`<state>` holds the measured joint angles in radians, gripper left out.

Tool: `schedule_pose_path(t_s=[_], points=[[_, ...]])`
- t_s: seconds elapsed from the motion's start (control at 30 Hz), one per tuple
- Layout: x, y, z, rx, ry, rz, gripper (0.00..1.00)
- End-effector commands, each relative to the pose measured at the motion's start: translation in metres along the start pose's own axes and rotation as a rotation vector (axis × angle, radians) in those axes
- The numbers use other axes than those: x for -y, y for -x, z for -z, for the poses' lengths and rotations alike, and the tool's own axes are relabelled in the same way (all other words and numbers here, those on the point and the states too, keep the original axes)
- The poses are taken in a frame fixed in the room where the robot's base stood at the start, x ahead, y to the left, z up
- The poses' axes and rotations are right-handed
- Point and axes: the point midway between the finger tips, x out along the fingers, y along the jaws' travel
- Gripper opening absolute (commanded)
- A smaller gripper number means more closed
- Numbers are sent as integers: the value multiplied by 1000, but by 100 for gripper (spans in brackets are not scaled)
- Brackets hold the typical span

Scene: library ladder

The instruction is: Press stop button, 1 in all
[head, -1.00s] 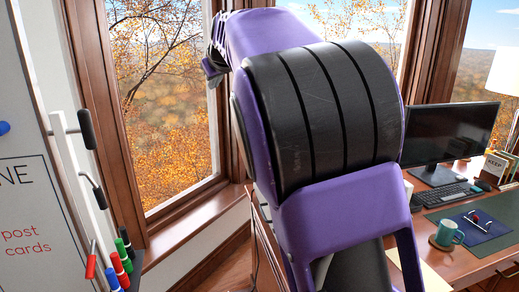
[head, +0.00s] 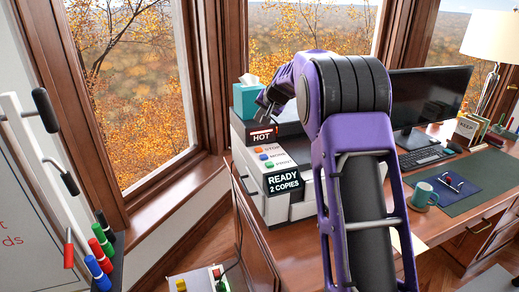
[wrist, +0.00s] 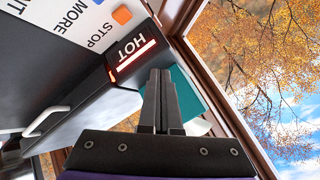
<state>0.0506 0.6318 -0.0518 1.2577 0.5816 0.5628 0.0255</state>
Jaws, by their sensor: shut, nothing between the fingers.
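The stop button is a small orange square (head: 260,149) beside the word STOP, on the white panel of the copier (head: 255,185). In the wrist view the orange stop button (wrist: 122,15) shows at the top, in full view. My gripper (head: 265,106) is over the copier's back part, near the HOT sign. In the wrist view my gripper (wrist: 160,73) has its fingers shut together and empty. Its fingertips appear below and right of the button in that picture, apart from it.
A dark HOT sign (head: 262,136) with a lit red bar stands beside the buttons. A teal tissue box (head: 247,100) is behind my gripper. Blue (head: 263,157) and green buttons sit below the stop button. A monitor (head: 428,105) and mug stand on the desk at right.

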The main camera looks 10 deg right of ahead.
Motion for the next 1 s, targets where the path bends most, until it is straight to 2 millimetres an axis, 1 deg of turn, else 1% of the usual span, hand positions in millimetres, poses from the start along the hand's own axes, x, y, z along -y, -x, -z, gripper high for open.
schedule_pose_path(t_s=[0.27, 0.47, 0.73, 0.83, 1.0], points=[[-5, -7, -6, 1, 2, -1, 0], [-17, -23, -17, 1, 2, -1, 0], [-38, -52, -38, 1, 2, -1, 0], [-43, -58, -42, 0, 2, -1, 0], [-46, -62, -45, -1, 2, -1, 0]])
